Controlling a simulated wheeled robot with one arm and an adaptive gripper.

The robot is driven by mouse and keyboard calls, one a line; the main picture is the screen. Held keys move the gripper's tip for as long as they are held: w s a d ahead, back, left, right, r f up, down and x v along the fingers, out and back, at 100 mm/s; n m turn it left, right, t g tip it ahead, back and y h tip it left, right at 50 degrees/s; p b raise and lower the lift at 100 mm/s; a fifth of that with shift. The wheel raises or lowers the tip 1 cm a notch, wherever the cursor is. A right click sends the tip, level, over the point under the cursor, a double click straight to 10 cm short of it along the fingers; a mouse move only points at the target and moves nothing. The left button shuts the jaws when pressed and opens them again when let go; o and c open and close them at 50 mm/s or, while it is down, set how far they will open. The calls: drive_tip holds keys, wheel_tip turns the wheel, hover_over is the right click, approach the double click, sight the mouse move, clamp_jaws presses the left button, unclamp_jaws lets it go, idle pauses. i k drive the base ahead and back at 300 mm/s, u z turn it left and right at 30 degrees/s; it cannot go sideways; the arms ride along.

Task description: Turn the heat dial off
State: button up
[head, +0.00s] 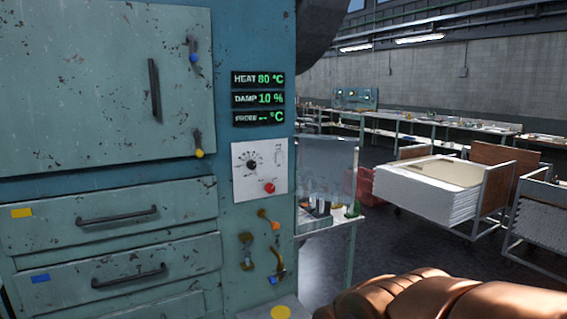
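The heat dial (251,165) appears to be the small black knob on a white panel (243,190) of the blue-green cabinet; marks ring it. Its pointer is too small to read. A red knob (269,188) sits below and right of it. Above the panel, the heat readout (258,79) shows 80 °C, the damp readout (258,99) shows 10 %, and the probe readout (258,118) shows dashes.
The cabinet has a door with a dark handle (154,91) and drawers with handles (118,215). Levers (270,222) stick out below the panel. A side table (345,219) with glassware stands right of the cabinet. Carts (430,190) stand farther right, with open floor between.

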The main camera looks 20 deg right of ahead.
sight(250, 164)
drive_tip(key=u, duration=0.15)
drive_tip(key=i, duration=1.05)
drive_tip(key=u, duration=0.75)
